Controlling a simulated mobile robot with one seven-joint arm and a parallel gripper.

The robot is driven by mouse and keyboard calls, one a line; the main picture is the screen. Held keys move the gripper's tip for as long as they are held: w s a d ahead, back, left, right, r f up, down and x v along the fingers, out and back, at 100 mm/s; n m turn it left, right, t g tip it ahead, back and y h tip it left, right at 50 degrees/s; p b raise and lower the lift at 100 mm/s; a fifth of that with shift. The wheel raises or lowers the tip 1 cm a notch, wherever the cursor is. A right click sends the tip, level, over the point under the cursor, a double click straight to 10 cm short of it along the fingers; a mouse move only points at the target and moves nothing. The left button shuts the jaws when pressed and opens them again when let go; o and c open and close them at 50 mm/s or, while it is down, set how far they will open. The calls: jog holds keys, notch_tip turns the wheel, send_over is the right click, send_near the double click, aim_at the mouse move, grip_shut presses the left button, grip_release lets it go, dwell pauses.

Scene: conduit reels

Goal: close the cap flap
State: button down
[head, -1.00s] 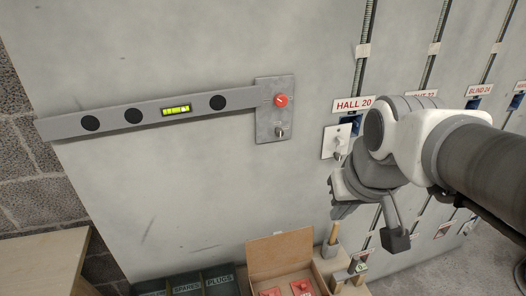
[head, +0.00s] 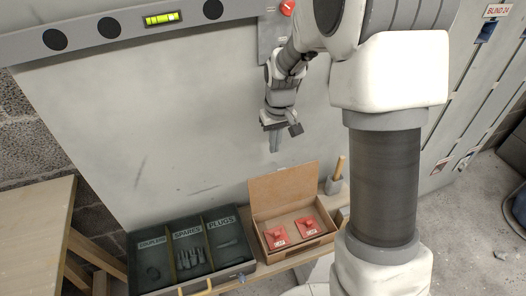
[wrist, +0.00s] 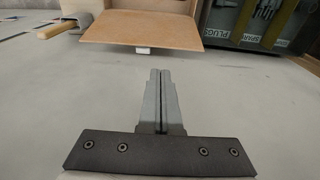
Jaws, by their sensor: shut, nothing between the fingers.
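The cardboard box (head: 301,246) stands on the bench against the grey wall panel. Its brown flap (head: 285,184) is open, raised at the back of the box. Two red caps (head: 277,237) with white labels lie inside. My gripper (head: 275,149) points down in front of the panel, above the flap and apart from it. Its fingers are together and empty. In the wrist view the shut fingers (wrist: 161,75) point toward the flap (wrist: 143,31), with bare panel between. A small white tab (wrist: 143,50) shows at the flap's edge.
A dark tray (head: 150,236) with couplers, spares and plugs compartments sits left of the box. A wooden-handled tool in a holder (head: 334,186) stands close to the box's right. A spirit level (head: 82,34) is on the panel above. The panel left of my gripper is clear.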

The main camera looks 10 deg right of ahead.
jog(key=b, duration=0.2)
send_over(283, 185)
jog(key=w+a, duration=0.2)
jog(key=a, duration=0.1)
notch_tip(283, 185, down, 10)
jog(key=f, duration=0.1)
jog(key=shift+w+a+r, duration=0.1)
jog(key=shift+a+r, duration=0.1)
jog(key=shift+r, duration=0.1)
jog(key=shift+d+b, duration=0.1)
jog(key=shift+b, duration=0.3)
